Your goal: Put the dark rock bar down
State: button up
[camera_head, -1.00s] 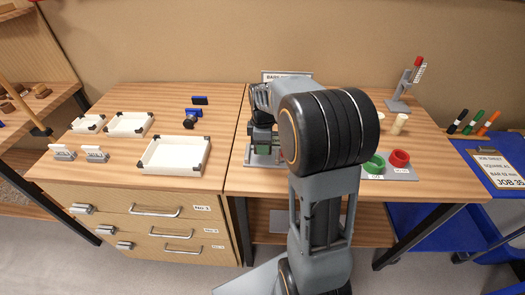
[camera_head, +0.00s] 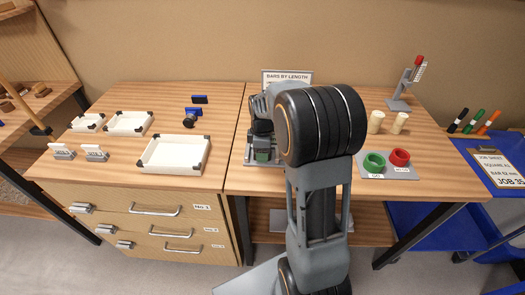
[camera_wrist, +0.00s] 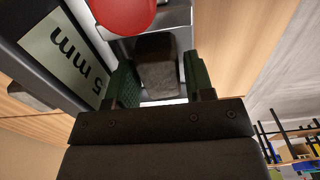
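The dark rock bar (camera_wrist: 157,68) shows in the wrist view as a dark grey block between the two green-padded fingers of my gripper (camera_wrist: 161,82). The fingers sit close along both its sides and look shut on it; a thin light gap shows by the right finger. A pale bright surface shows below the bar. In the head view my gripper (camera_head: 262,150) is low over a grey fixture (camera_head: 250,161) on the right bench, left of my arm. My arm hides part of it, and I cannot pick out the bar there.
In the wrist view a red round part (camera_wrist: 122,12) and a "5 mm" label (camera_wrist: 65,55) are close by. White trays (camera_head: 175,155) stand left; pale cylinders (camera_head: 376,121) stand behind the rings.

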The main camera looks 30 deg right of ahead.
notch_tip(320, 180, up, 12)
jog(key=s+a+f+m+t, duration=0.1)
jog(key=s+a+m, duration=0.4)
jog(key=s, duration=0.3)
jog(key=s+a+f+m+t, duration=0.2)
jog(key=s+a+m, duration=0.2)
jog(key=s+m, duration=0.3)
jog(key=shift+s+a+t+p, duration=0.3)
jog(key=shift+s+a, duration=0.1)
jog(key=shift+s, duration=0.2)
jog(key=shift+c, duration=0.3)
